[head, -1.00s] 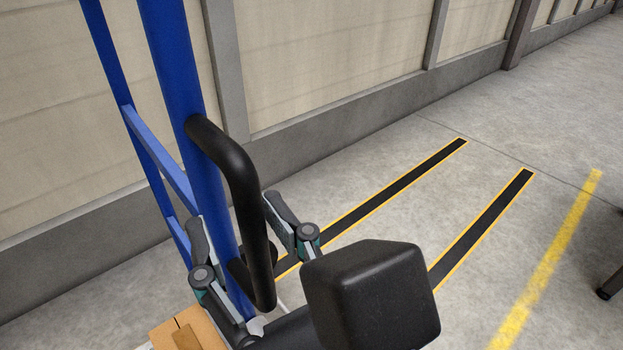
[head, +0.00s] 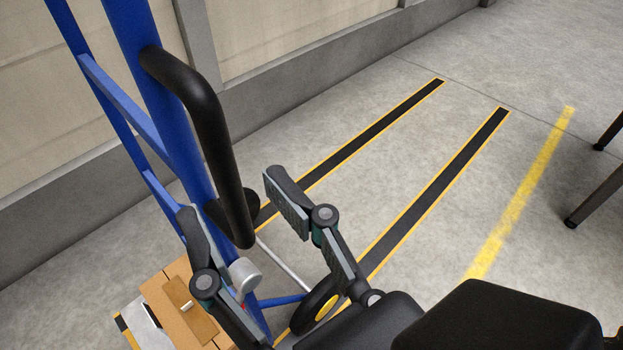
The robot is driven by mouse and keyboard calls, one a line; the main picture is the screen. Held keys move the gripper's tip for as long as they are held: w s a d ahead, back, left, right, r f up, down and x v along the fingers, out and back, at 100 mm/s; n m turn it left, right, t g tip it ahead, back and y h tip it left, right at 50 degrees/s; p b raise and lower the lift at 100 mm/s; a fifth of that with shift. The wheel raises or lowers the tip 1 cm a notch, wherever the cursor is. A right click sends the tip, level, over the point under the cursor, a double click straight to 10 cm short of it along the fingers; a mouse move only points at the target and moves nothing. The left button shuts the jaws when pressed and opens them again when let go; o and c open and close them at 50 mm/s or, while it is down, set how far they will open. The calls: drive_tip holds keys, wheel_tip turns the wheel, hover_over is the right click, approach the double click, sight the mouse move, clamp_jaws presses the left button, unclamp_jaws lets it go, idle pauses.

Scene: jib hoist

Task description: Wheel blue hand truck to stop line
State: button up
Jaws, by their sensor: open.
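The blue hand truck (head: 163,100) stands upright at the left, with a black loop handle (head: 208,110) on its near side. A wheel with a yellow hub (head: 326,305) shows low down, partly hidden by my arm. A cardboard box (head: 172,287) sits at its foot. My gripper (head: 232,195) is open. Its two fingers stand on either side of the lower end of the handle in the picture; whether they touch it I cannot tell. Two black floor strips with yellow edges (head: 460,165) run away from the truck. A yellow painted line (head: 527,190) lies right of them.
A panelled wall with a grey base (head: 270,85) runs along the left and back. Dark legs of some object (head: 592,195) stand at the right edge. The floor (head: 440,50) beyond the strips is clear.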

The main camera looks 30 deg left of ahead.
drive_tip(key=shift+v, duration=1.25)
drive_tip(key=shift+r, duration=0.1)
